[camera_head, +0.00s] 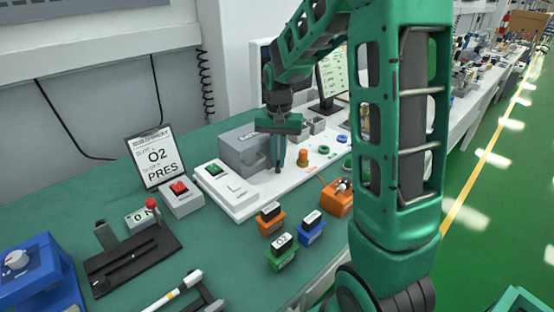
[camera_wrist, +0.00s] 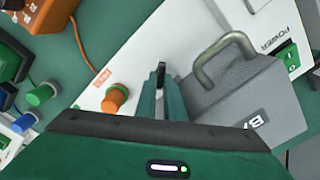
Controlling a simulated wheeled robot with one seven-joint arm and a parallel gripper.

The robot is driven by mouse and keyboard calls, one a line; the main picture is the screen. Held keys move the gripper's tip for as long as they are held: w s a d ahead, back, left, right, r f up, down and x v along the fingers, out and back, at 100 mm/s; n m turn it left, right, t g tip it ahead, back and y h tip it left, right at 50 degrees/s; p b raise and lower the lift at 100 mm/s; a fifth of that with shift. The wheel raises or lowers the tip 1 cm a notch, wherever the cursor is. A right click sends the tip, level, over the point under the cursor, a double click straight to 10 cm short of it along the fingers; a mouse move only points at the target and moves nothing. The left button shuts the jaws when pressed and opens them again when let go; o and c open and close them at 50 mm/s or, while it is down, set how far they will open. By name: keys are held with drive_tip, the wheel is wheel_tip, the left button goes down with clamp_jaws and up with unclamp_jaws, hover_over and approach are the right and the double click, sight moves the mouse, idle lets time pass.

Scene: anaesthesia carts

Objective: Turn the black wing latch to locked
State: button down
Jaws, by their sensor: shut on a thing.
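My gripper (camera_head: 279,160) points down beside a grey box (camera_head: 240,140) on a white panel. In the wrist view its fingers (camera_wrist: 161,95) are closed together on a thin black piece, the wing latch (camera_wrist: 161,70), whose tip shows between the fingertips. The rest of the latch is hidden by the fingers, so its angle and any locked marking cannot be read. In the head view the latch cannot be told apart from the dark fingertips.
The grey box, with a metal handle (camera_wrist: 222,55), stands close right of the fingers in the wrist view. An orange knob (camera_wrist: 115,98) stands close left. The white panel (camera_head: 240,200) also bears a green switch. Orange, blue and green blocks sit on the green bench in front.

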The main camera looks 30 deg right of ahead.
drive_tip(key=n, duration=0.5)
drive_tip(key=shift+w+a+r+n, duration=0.15)
drive_tip(key=shift+w+a+n, duration=0.05)
drive_tip(key=shift+w+n, duration=0.1)
drive_tip(key=shift+a+n, duration=0.1)
drive_tip(key=shift+n, duration=2.1)
drive_tip(key=c, duration=1.9)
unclamp_jaws()
drive_tip(key=shift+o, duration=0.2)
drive_tip(key=shift+s, duration=0.1)
